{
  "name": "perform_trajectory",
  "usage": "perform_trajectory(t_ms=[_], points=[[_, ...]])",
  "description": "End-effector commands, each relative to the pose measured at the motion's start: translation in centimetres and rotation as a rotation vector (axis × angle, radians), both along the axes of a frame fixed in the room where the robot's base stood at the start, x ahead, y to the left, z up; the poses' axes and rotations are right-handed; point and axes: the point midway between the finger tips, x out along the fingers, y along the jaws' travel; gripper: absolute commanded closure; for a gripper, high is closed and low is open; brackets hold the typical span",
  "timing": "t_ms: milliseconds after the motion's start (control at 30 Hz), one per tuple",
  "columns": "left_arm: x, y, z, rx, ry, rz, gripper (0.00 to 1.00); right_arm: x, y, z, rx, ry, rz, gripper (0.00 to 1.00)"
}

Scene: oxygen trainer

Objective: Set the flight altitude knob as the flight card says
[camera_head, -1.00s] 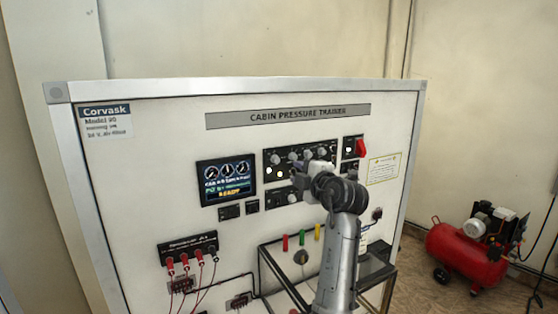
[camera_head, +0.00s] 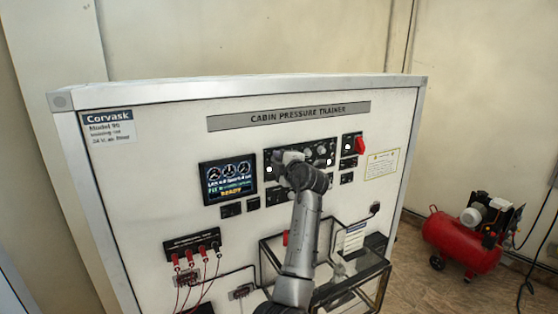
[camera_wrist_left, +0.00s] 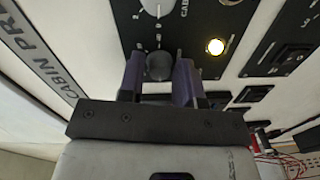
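The cabin pressure trainer panel (camera_head: 150,185) faces me, with a dark knob strip (camera_head: 330,150) near its middle. My left gripper (camera_head: 278,158) is at the left part of that strip and hides some of its knobs. In the left wrist view, the two bluish fingers of my left gripper (camera_wrist_left: 159,70) stand on either side of a dark round knob (camera_wrist_left: 158,66). I cannot tell whether they touch it. A pale knob (camera_wrist_left: 158,6) with scale marks shows above it. A white card (camera_head: 355,238) stands low on the right; its text is too small to read. My right gripper is not in view.
A lit screen (camera_head: 228,180) with dials sits left of the strip. A red switch (camera_head: 360,145) is to its right. A glass-sided frame (camera_head: 350,285) juts out below. Red leads (camera_head: 190,262) hang lower left. A red compressor (camera_head: 465,240) stands on the floor at right.

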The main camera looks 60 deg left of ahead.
Motion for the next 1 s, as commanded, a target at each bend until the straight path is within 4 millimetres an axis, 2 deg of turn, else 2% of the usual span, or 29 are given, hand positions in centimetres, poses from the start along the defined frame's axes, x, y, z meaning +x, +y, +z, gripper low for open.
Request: perform_trajectory(t_ms=[200, 533, 767, 1000], points=[[0.0, 0.0, 0.0, 0.0, 0.0, 0.0, 0.7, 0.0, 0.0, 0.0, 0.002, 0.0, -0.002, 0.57], [0.0, 0.0, 0.0, 0.0, 0.0, 0.0, 1.0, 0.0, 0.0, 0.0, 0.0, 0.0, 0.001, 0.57], [0.0, 0.0, -0.2, 0.002, 0.024, 0.0, 1.0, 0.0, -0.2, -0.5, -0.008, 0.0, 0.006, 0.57], [-0.1, 0.0, -0.4, 0.013, 0.157, 0.002, 1.0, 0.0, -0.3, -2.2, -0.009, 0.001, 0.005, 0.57]])
